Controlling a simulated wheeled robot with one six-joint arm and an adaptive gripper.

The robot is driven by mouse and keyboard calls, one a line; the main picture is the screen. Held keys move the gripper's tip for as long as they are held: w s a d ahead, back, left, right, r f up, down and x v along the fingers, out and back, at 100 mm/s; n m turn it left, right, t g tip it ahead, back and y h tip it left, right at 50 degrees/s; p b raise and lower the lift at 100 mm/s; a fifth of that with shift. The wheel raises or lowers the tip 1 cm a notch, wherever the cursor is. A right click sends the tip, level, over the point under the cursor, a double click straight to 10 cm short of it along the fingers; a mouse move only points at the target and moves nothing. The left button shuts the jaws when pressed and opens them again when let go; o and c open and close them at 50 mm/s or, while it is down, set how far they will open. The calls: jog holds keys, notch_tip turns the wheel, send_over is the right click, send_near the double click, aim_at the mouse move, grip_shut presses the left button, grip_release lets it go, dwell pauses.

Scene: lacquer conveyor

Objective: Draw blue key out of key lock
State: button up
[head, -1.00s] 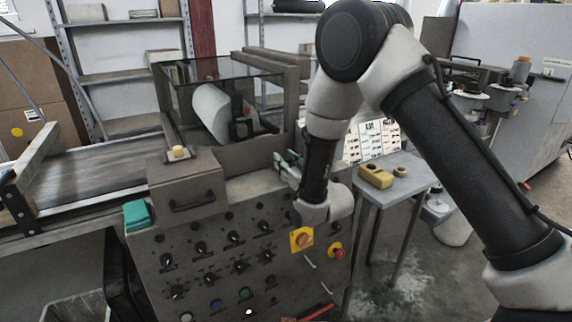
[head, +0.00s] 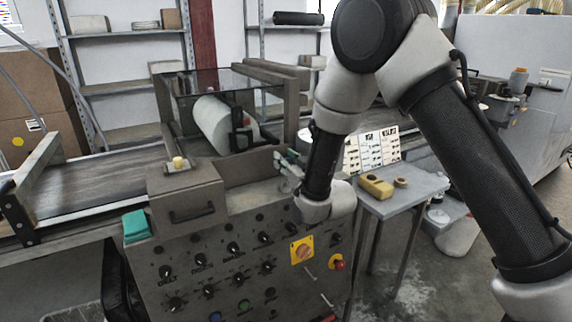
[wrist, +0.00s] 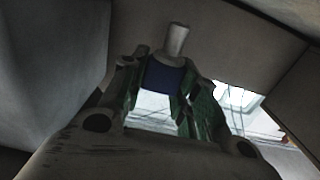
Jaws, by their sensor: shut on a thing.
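My gripper (head: 287,163) is at the right end of the grey machine's top, in front of the roller housing. In the wrist view its green-padded fingers (wrist: 172,92) are closed on a dark blue piece (wrist: 166,77), which looks like the blue key. A pale cylinder (wrist: 177,40) stands just beyond the blue piece, in line with it. I cannot tell whether it is part of the key or of the lock. The key lock cannot be made out, and the key is too small or hidden in the head view.
The machine's front panel (head: 220,262) carries knobs, a yellow-plated switch (head: 302,250) and a red button (head: 338,264). A teal cloth (head: 136,226) lies on its left corner. A small table (head: 425,186) on the right holds a yellow block (head: 376,186) and a ring (head: 401,183).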

aim_at(286, 158)
dwell(0.3)
jog(key=shift+r, duration=1.55)
